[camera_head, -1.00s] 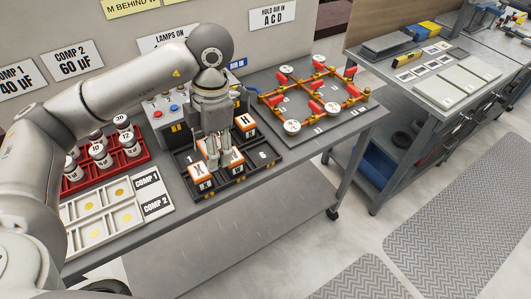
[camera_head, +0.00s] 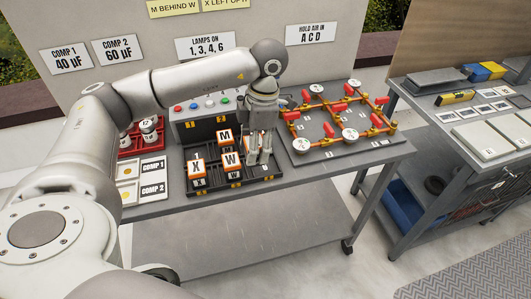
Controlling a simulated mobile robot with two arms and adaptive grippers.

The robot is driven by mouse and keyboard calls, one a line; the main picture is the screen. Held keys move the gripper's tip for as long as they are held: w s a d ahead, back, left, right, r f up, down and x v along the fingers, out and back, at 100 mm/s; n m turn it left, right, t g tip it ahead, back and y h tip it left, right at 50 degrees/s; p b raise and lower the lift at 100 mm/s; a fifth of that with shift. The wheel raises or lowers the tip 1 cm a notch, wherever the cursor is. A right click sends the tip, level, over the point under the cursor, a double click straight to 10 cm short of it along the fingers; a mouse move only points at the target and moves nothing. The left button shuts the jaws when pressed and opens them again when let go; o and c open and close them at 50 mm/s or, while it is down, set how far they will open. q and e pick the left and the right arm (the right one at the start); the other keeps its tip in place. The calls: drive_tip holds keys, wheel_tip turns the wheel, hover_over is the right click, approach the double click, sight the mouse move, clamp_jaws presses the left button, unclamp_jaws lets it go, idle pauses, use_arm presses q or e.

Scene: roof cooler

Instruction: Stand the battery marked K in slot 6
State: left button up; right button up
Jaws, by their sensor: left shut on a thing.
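My left gripper (camera_head: 259,157) points down over the right part of the black battery tray (camera_head: 240,184), just right of the batteries marked W and M. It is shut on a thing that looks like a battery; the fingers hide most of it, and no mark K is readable. The battery marked X (camera_head: 196,168) stands at the tray's front left. The battery marked W (camera_head: 232,162) stands to its right, and the battery marked M (camera_head: 225,137) stands behind W. The slot 6 number is not readable now. My right gripper is not in view.
A grey box with coloured buttons (camera_head: 205,105) stands behind the tray. A board with orange pipes and red handles (camera_head: 340,120) lies close on the right. Wall signs hang above.

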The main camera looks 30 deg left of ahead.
use_arm(q)
drive_tip(key=w+f, duration=0.1)
drive_tip(key=w+f+p, duration=0.1)
drive_tip(key=w+f, duration=0.2)
drive_tip(key=f, duration=0.1)
drive_tip(key=shift+w+a, duration=0.4)
drive_tip(key=shift+w+a+f+p, duration=0.15)
drive_tip(key=shift+w+f+p, duration=0.15)
drive_tip(key=shift+w+f, duration=0.3)
wheel_tip(320, 180, down, 2)
drive_tip(key=shift+s+f+p, duration=0.1)
drive_tip(key=shift+f+p, duration=0.05)
drive_tip(key=shift+p, duration=0.55)
drive_tip(key=shift+f, duration=0.6)
drive_tip(key=o, duration=1.1)
drive_tip(key=shift+o, duration=0.7)
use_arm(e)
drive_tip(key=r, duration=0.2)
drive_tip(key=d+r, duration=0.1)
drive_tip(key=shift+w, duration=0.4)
